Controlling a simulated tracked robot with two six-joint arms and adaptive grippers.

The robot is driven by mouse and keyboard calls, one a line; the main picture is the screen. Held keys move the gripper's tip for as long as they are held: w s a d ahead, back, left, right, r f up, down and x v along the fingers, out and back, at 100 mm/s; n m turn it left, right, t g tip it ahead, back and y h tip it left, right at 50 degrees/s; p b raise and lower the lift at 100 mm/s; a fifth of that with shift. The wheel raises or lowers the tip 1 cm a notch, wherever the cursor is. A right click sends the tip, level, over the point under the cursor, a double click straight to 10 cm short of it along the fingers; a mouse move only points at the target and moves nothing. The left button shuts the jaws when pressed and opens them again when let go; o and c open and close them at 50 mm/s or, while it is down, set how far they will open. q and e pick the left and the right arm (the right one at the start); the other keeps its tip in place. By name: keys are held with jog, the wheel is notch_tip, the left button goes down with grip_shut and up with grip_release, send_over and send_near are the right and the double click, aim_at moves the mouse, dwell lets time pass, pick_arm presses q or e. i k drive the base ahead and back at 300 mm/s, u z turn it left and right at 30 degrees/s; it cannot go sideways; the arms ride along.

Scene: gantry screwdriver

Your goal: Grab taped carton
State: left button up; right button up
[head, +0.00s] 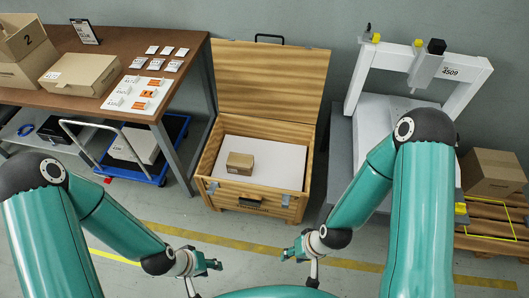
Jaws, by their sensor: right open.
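A small brown carton (240,163) sits on the white surface inside the open wooden crate (262,200). A larger brown carton (492,173) stands on the pallet at the far right. I cannot tell for sure which carton is the taped one. My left gripper (214,265) is low in front of the crate, apart from every carton; its fingers are too small to read. My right gripper (290,252) is open and empty, in front of the crate's right side and clear of the cartons.
The crate's lid (268,78) stands up behind it. A wooden table (110,38) with cartons (80,74) and labels is at left, a blue trolley (150,170) beneath. A white gantry (370,62) stands at right, beside a pallet (490,225). Floor before the crate is clear.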

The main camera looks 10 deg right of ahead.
aim_at(237, 163)
jog(key=i, duration=1)
jog(key=u, duration=0.5)
